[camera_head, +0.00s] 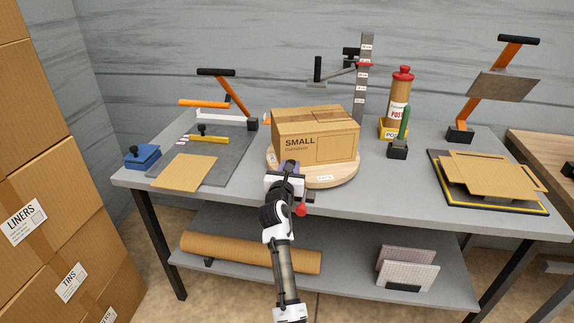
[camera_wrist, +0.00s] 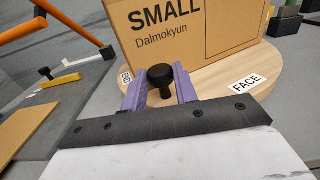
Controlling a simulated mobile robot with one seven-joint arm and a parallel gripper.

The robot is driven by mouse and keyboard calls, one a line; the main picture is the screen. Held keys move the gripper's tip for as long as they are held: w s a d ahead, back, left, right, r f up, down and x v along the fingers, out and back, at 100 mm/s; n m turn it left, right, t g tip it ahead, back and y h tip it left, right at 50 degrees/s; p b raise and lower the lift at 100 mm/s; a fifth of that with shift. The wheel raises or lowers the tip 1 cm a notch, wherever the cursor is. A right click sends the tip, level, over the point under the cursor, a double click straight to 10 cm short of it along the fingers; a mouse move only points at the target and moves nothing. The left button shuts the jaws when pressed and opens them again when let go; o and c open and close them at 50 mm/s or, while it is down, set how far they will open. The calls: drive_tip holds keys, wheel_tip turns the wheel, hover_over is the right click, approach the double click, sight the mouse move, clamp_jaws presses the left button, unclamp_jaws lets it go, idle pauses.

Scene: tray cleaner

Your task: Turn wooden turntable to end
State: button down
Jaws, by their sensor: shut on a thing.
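The round wooden turntable (camera_head: 345,175) sits on the grey workbench and carries a cardboard box (camera_head: 315,135) printed "SMALL". In the wrist view the turntable (camera_wrist: 215,85) shows a "FACE" label at right and another label, partly hidden and hard to read, left of the knob. A black knob (camera_wrist: 161,76) stands near the turntable's front edge. My gripper (camera_head: 289,168) is at the front left of the turntable. In the wrist view the purple fingers of my gripper (camera_wrist: 158,85) are shut on the knob, one on each side.
A blue block (camera_head: 142,157) is at the far left. A red-capped bottle (camera_head: 399,100) and small green item (camera_head: 403,125) stand right. Cardboard sheets (camera_head: 490,175) lie further right.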

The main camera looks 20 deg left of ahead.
drive_tip(key=shift+d, duration=0.15)
drive_tip(key=c, duration=1.1)
unclamp_jaws()
drive_tip(key=s+d+b, duration=0.1)
drive_tip(key=s+b, duration=0.1)
drive_tip(key=s, duration=1.1)
drive_tip(key=shift+s+b, duration=0.3)
drive_tip(key=shift+s, duration=0.1)
